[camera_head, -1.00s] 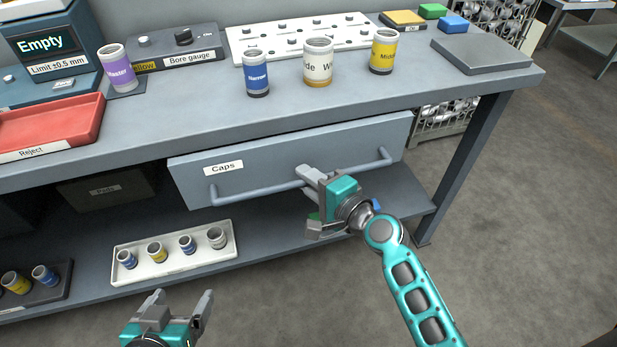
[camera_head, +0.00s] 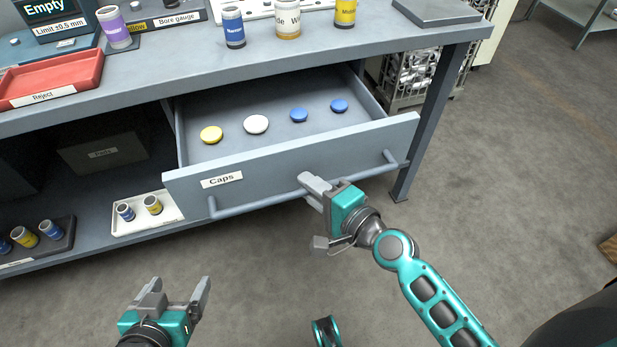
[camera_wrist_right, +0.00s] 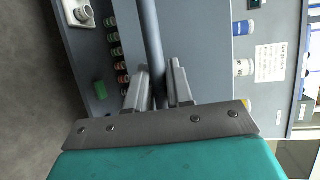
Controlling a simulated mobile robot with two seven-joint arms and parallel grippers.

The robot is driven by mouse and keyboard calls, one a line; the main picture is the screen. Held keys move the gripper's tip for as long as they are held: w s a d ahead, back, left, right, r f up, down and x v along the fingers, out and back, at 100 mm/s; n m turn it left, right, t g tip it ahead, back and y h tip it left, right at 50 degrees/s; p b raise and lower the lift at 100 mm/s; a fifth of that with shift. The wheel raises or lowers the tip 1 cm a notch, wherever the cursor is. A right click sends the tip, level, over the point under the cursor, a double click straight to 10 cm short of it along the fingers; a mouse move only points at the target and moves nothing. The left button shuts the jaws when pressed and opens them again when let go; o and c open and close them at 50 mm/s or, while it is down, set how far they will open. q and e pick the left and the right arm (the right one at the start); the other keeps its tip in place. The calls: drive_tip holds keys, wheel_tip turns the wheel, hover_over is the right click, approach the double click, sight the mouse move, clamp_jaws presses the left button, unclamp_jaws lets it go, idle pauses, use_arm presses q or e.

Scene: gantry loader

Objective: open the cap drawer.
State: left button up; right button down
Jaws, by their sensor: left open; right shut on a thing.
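The cap drawer (camera_head: 290,163), labelled "Caps", stands pulled out from under the workbench. In the right wrist view the handle (camera_wrist_right: 150,45) runs between the two fingers (camera_wrist_right: 158,88). My left gripper (camera_head: 178,292) is open and empty, low in front of the bench and apart from the drawer.
On the bench top (camera_head: 130,85) stand a red reject tray (camera_head: 50,85) and purple, blue, white and yellow cylinders. The lower shelf holds a white tray (camera_head: 140,220) and a dark tray (camera_head: 50,248) with small cylinders. The floor in front is clear.

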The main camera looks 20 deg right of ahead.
drive_tip(key=shift+s, duration=0.9)
drive_tip(key=c, duration=1.4)
unclamp_jaws()
drive_tip(key=shift+b+v, duration=1.2)
drive_tip(key=shift+v, duration=5.2)
